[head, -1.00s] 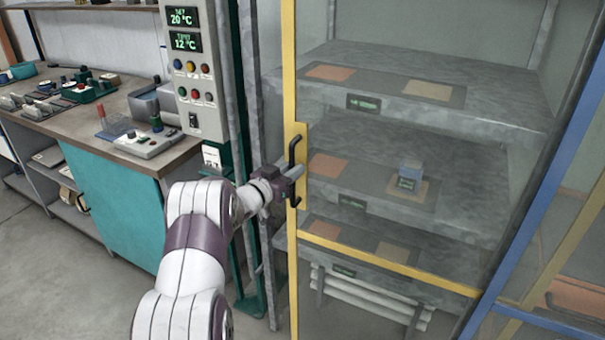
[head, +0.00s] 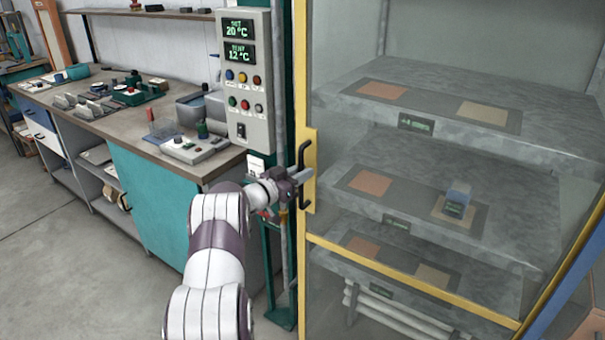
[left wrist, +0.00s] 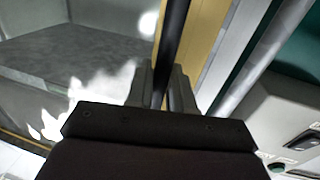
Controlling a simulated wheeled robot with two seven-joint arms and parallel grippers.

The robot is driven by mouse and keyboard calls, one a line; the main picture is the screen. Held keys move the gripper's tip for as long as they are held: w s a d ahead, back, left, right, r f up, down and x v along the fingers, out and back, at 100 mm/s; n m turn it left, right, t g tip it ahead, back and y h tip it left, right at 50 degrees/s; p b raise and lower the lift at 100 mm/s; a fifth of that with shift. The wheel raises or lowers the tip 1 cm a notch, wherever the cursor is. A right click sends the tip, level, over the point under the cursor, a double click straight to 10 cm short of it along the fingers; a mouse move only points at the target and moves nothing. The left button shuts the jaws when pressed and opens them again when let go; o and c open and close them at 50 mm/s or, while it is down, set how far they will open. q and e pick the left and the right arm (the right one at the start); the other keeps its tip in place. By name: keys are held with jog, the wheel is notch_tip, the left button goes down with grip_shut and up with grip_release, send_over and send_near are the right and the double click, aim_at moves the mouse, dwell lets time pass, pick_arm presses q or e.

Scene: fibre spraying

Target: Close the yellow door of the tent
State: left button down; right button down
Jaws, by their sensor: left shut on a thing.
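The tent's yellow-framed door (head: 306,120) stands in front of grey shelves in the head view, with clear panels. Its black handle (head: 304,160) is on the left upright of the frame. My left gripper (head: 300,177) is shut on the handle. In the left wrist view the fingers (left wrist: 162,88) close around the dark handle bar (left wrist: 173,45), beside the yellow frame (left wrist: 202,35). I cannot tell whether the door edge touches the tent post. My right gripper is not in view.
A control box (head: 245,80) with displays and buttons is just left of the door. A workbench (head: 130,130) with devices stands further left. Floor at lower left is clear.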

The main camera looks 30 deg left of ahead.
pick_arm(q)
jog(key=c, duration=1.4)
grip_release()
jog(key=shift+a+r, duration=0.1)
jog(key=shift+a, duration=0.05)
jog(key=shift+o, duration=1.2)
jog(key=shift+a, duration=0.2)
jog(key=shift+s, duration=0.1)
jog(key=b+v, duration=0.1)
jog(key=v, duration=1.1)
jog(key=shift+s, duration=0.25)
jog(key=shift+a, duration=0.1)
